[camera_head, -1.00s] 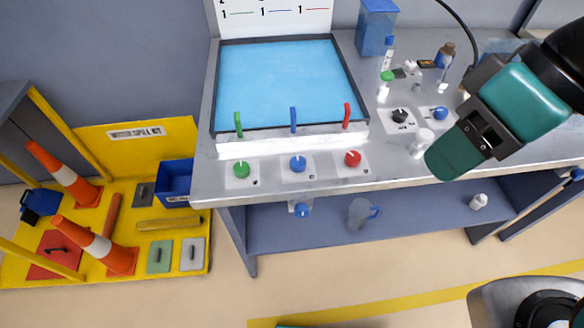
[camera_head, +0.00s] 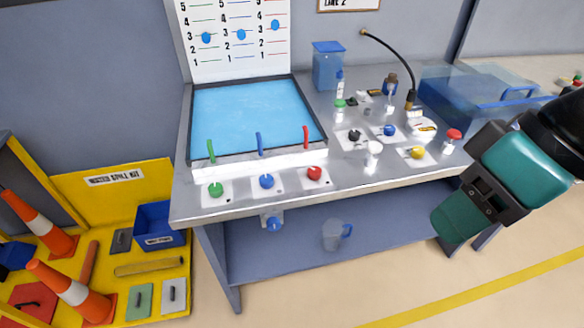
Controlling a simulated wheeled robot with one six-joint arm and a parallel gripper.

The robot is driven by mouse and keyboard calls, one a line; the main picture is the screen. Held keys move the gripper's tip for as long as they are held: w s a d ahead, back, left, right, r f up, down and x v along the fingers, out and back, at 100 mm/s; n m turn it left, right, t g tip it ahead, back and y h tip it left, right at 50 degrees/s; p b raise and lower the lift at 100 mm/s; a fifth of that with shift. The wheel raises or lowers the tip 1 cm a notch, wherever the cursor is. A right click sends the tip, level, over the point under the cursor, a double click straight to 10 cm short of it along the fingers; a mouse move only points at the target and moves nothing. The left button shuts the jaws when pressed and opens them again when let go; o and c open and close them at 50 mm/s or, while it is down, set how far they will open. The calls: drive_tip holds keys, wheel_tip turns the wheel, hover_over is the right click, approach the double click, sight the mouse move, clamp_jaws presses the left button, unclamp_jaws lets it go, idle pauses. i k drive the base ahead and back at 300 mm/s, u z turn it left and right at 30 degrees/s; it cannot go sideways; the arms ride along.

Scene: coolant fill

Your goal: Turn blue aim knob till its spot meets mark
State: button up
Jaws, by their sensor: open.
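A blue knob (camera_head: 266,181) sits on a white plate on the bench's front strip, between a green knob (camera_head: 215,190) and a red knob (camera_head: 314,173). It stands in front of the blue upright nozzle (camera_head: 260,144). A small dark mark shows on its plate at the lower right; the knob's own spot is too small to make out. Other blue knobs are on the back right plate (camera_head: 389,130) and under the front edge (camera_head: 274,223). My gripper (camera_head: 458,217) is at the right, in front of the bench, well apart from the knobs and empty.
A blue-surfaced tray (camera_head: 258,108) lies behind the nozzles. Black, yellow and red controls, bottles and a bent black hose (camera_head: 392,52) crowd the bench's right. A jug (camera_head: 333,236) is on the lower shelf. The floor in front is clear.

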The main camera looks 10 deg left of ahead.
sight(265, 181)
drive_tip(key=i, duration=0.95)
drive_tip(key=u, duration=0.7)
